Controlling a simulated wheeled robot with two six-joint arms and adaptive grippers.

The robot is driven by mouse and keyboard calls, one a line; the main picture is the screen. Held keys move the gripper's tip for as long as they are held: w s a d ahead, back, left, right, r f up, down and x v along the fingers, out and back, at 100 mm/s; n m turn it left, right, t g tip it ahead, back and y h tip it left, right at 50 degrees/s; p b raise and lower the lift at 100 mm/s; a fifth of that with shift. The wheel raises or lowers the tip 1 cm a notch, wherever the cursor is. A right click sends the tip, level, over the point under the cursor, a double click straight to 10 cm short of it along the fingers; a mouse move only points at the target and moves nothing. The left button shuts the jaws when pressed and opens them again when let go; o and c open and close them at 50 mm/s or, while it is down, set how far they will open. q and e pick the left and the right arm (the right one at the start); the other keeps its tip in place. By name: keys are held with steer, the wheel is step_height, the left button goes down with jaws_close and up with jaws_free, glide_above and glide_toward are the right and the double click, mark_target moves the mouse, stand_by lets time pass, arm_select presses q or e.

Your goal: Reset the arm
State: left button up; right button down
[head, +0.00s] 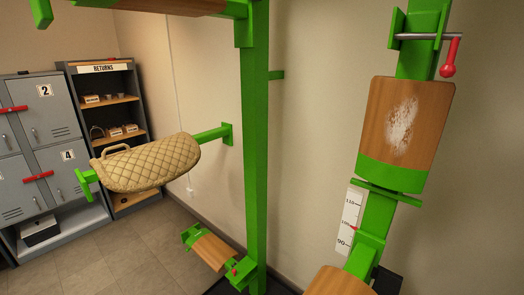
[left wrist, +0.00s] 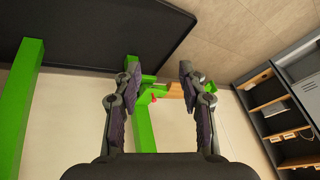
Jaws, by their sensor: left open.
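My left gripper (left wrist: 159,68) shows in the left wrist view with its two dark fingers spread apart and nothing between them. Beyond the fingers are a green frame part (left wrist: 145,125), a small red knob (left wrist: 154,98) and a wooden piece (left wrist: 175,90). I cannot tell how far away they are. Neither arm nor gripper shows in the head view. There, a tan quilted pad (head: 150,165) with a handle lies over a green bar at the left of the green post (head: 256,150). My right gripper is not in view.
A wooden panel (head: 405,120) with a white patch stands on a green upright at right, below a red-handled lever (head: 449,65) and above a scale (head: 350,220). Grey lockers (head: 50,125) and the RETURNS shelf (head: 105,68) stand at left. A black panel (left wrist: 90,30) fills the wrist view's upper left.

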arm_select(q)
steer(key=s+a+f+g, duration=0.1)
steer(key=s+f, duration=0.4)
steer(key=s, duration=0.7)
steer(key=s+a+f+n+g+b, duration=0.1)
steer(key=s+f, duration=0.4)
steer(key=s, duration=0.7)
steer(key=s+a+f+n+g+b, duration=0.1)
steer(key=s+f, duration=0.4)
steer(key=s, duration=0.7)
steer(key=shift+a+g+h, duration=0.2)
steer(key=shift+g+h, duration=0.1)
steer(key=shift+g, duration=0.2)
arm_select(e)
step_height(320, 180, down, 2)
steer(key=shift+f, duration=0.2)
